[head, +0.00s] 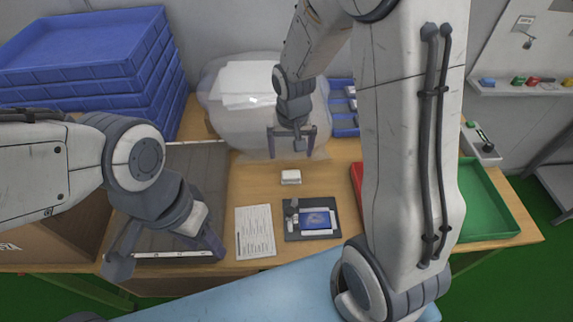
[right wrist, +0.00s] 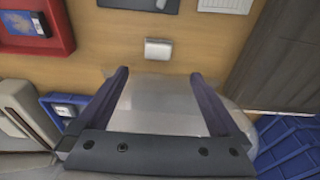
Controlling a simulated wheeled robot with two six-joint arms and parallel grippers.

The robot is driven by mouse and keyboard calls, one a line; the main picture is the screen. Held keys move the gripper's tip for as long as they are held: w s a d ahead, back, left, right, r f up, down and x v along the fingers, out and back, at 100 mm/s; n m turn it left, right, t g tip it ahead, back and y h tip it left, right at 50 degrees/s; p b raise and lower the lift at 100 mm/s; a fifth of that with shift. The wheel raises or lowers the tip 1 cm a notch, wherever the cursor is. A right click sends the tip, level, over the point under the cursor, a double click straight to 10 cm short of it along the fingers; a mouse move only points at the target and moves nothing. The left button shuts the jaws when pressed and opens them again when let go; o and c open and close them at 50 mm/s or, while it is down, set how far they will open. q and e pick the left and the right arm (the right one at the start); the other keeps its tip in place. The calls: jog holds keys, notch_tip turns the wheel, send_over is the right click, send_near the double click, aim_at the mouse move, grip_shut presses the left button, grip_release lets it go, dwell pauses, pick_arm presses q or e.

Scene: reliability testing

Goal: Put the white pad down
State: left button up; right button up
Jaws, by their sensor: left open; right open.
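A stack of flat white pads (head: 243,85) lies in a clear plastic bag (head: 213,112) at the back of the table. A small white block (head: 291,177) rests on the bare wood in front of the bag; it also shows in the right wrist view (right wrist: 158,48). I cannot tell which is the task's white pad. My right gripper (head: 291,155) is open and empty at the bag's front edge, behind the small block. In the right wrist view its fingers (right wrist: 160,78) are spread over the clear bag.
A printed sheet (head: 255,232) and a dark tray with a blue-screened device (head: 313,221) lie at the front. Blue crates (head: 90,75) are stacked at the left. A green tray (head: 490,207) and a red bin (head: 357,185) stand right. Bare wood surrounds the small block.

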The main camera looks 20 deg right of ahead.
jog(key=s+a+r+n, duration=0.3)
jog(key=s+a, duration=0.1)
jog(key=s, duration=0.3)
jog(key=s+a+r+n+g+y, duration=0.1)
jog(key=s+a+r+n, duration=0.2)
jog(key=s, duration=0.4)
jog(key=s+a+r+n, duration=0.3)
jog(key=s+a, duration=0.3)
jog(key=s, duration=0.2)
jog(key=shift+r+n+g, duration=0.25)
jog(key=shift+n+g, duration=0.05)
jog(key=shift+n, duration=0.4)
jog(key=shift+w+a, duration=0.1)
jog(key=shift+a, duration=0.05)
